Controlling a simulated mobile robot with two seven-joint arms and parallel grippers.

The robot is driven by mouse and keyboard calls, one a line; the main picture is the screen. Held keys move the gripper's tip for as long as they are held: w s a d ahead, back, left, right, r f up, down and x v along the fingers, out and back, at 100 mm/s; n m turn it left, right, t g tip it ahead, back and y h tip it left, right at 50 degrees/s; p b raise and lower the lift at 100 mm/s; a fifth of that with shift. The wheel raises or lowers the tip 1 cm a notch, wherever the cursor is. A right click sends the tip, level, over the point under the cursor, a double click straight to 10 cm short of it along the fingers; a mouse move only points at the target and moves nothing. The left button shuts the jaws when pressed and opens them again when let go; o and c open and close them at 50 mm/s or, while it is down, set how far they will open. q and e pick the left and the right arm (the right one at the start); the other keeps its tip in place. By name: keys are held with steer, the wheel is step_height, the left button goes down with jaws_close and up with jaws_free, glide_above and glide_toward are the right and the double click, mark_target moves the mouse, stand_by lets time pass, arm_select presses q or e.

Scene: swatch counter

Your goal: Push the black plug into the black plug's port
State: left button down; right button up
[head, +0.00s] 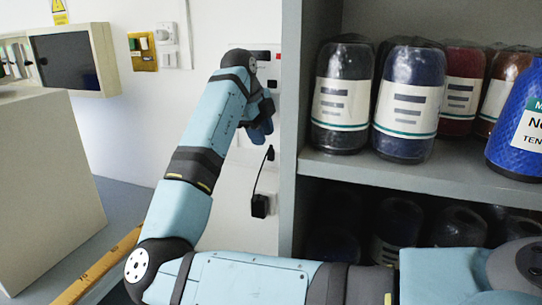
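A small black plug-like end (270,153) is at the wall beside the grey shelf unit, just below my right gripper. A thin black cable runs from it down to a black block (260,205) on a white wall plate. I cannot tell which of the two the task calls the black plug, nor make out its port. My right gripper (260,130) is at the wall, its dark blue fingers pointing down, apart from the block. The forearm and wrist partly cover the wall plates, and the finger gap does not show clearly. My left gripper is out of view.
A socket panel (268,58) with a red mark is behind my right wrist.

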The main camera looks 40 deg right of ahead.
mark_target(270, 150)
steer(key=shift+s+x, duration=0.2)
steer(key=shift+x, duration=2.45)
steer(key=shift+d+r, duration=0.1)
steer(key=shift+d, duration=0.1)
jaws_close()
